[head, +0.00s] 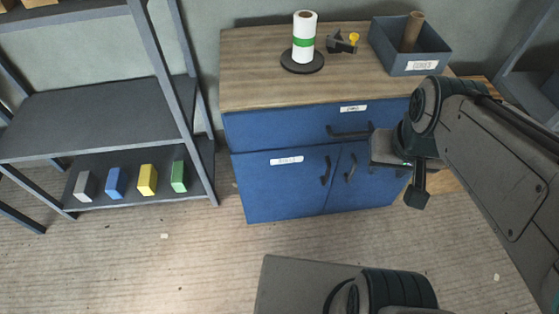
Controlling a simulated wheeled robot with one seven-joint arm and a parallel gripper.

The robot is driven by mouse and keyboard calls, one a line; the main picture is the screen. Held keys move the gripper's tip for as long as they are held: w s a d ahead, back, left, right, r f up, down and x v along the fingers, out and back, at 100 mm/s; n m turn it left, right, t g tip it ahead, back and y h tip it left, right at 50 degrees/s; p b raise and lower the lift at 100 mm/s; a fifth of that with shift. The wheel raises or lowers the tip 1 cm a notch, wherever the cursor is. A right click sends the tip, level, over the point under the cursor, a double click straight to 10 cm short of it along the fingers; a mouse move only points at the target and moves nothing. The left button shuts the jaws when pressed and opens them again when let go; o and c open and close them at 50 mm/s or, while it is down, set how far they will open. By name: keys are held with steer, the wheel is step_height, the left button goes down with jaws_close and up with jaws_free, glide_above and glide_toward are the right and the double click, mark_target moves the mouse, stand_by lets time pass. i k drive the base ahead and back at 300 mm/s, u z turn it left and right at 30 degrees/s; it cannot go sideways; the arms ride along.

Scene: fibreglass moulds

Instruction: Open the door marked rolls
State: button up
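A blue cabinet (230,132) with a wooden top stands in the middle of the head view. Its lower left door (275,190) is shut and bears a white label (287,160) too small to read surely. A dark upright handle (325,170) sits near that door's right edge. The lower right door (338,193) is also shut, with its own handle (350,167) close by. My gripper (385,149) is in front of the cabinet's right part, right of both handles and apart from the left one. Its fingers cannot be made out.
A shut drawer (270,126) with a handle lies above the doors. On top are a white roll (304,30) on a stand, a tape dispenser (342,43) and a blue bin (382,45). Grey shelving (80,115) stands left. The floor before the left door is clear.

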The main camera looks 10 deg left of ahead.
mark_target(289, 183)
steer(key=u, duration=1.15)
steer(key=i, duration=0.75)
steer(key=z, duration=1.75)
steer(key=k, duration=0.8)
steer(key=u, duration=1)
steer(key=i, duration=0.5)
steer(key=z, duration=0.05)
